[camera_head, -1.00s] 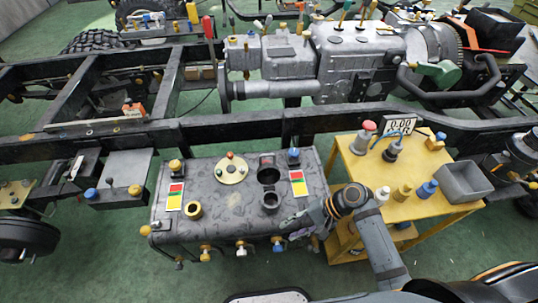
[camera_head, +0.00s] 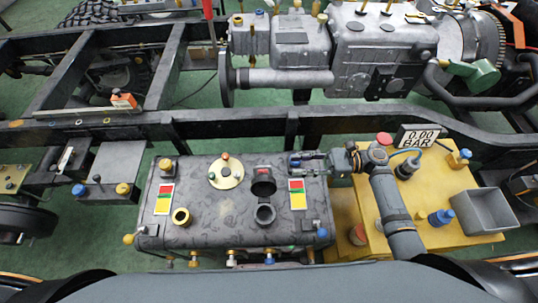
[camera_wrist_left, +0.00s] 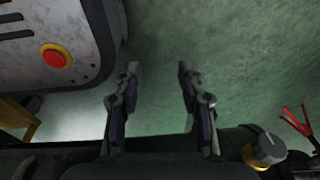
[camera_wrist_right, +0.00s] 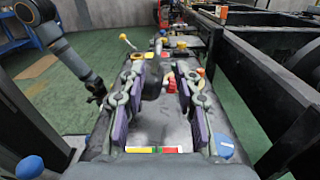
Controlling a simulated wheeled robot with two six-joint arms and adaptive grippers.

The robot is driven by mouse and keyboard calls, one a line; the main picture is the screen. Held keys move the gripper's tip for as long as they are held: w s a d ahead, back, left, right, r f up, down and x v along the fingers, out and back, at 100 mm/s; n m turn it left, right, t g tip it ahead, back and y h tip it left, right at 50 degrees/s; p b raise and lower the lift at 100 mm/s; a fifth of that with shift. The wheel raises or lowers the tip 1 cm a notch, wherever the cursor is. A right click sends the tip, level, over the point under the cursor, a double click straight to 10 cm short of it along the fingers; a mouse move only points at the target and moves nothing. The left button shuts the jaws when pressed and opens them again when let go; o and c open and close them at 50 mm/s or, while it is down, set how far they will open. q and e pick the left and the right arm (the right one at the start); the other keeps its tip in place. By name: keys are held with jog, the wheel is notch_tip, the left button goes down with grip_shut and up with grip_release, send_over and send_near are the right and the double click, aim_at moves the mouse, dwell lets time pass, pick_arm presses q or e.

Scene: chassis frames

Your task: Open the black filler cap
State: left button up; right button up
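The black filler cap (camera_head: 263,187) sits on top of the dark grey tank (camera_head: 215,238), with a small red mark at its far side. A grey filler neck (camera_head: 265,214) stands just nearer to me. My right gripper (camera_head: 300,163) is above the tank's far right part, to the right of and slightly beyond the cap, pointing left and apart from it. In the right wrist view its fingers (camera_wrist_right: 163,85) are spread and empty, with red parts on the tank showing between them. My left gripper (camera_wrist_left: 157,72) is open and empty over green floor, out of the head view.
A yellow stand (camera_head: 455,225) with a gauge display (camera_head: 418,137), knobs and a grey bin (camera_head: 487,212) is right of the tank. The black chassis rail (camera_head: 225,125) runs behind. A brass ring (camera_head: 181,217) and yellow disc (camera_head: 226,173) also stand on the tank.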

aim_at(264, 166)
jog(key=a+b, duration=0.2)
jog(key=a, duration=0.8)
jog(key=shift+a+f, duration=0.1)
jog(key=shift+a, duration=0.2)
jog(key=shift+s, duration=0.1)
jog(key=shift+c, duration=0.4)
pick_arm(q)
jog(key=s+f, duration=0.1)
jog(key=s, duration=0.1)
jog(key=s+f, duration=0.1)
jog(key=shift+s+a+f, duration=0.25)
jog(key=shift+f, duration=0.05)
pick_arm(e)
grip_shut()
